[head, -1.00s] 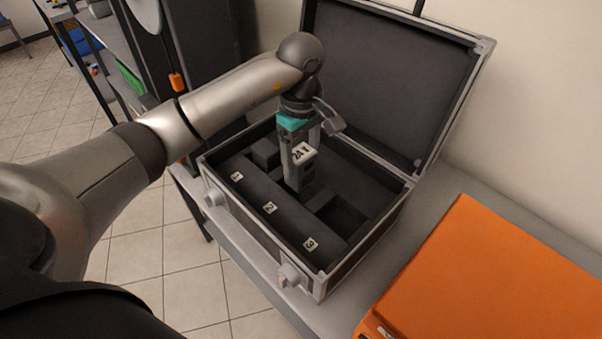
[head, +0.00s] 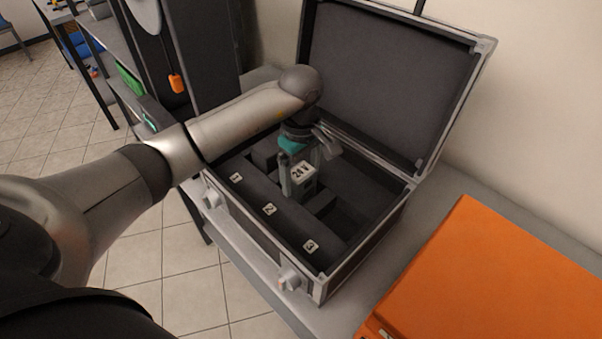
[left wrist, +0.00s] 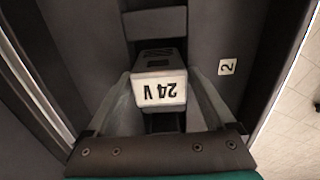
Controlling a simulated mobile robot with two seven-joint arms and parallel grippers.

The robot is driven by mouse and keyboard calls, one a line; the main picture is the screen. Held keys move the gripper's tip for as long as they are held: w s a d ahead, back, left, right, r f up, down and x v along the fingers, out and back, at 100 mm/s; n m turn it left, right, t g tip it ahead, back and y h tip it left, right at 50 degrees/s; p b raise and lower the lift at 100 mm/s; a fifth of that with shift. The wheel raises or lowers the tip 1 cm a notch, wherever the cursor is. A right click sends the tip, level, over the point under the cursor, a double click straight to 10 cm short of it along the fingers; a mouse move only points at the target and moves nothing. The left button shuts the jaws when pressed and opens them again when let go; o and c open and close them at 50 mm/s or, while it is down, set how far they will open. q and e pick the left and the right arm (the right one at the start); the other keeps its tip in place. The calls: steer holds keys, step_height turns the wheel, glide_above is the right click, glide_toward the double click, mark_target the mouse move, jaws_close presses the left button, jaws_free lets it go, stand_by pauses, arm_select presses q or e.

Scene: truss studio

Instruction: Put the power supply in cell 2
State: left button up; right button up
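The power supply is a small grey box with a white "24 V" label (head: 303,172); it also shows in the left wrist view (left wrist: 160,88). My left gripper (head: 301,180) points down into the open case, its fingers (left wrist: 160,82) on two opposite sides of the box, seemingly touching it. The box sits low within the case, in line with the "2" label (left wrist: 227,67), which marks cell 2 (head: 269,209). Its underside is hidden, so I cannot tell whether it rests on the cell floor. My right gripper is out of view.
The case (head: 330,272) has dark foam with labels 1 (head: 236,177) and 3 (head: 310,246) on its front strip. Its lid (head: 395,85) stands open behind. An orange case (head: 490,270) lies to the right on the grey bench. A shelf stands at the far left.

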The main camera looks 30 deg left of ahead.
arm_select(q)
steer(key=shift+o, duration=0.7)
steer(key=shift+r, duration=0.2)
step_height(320, 180, up, 12)
steer(key=p, duration=0.1)
steer(key=shift+c, duration=0.2)
stand_by(0.9)
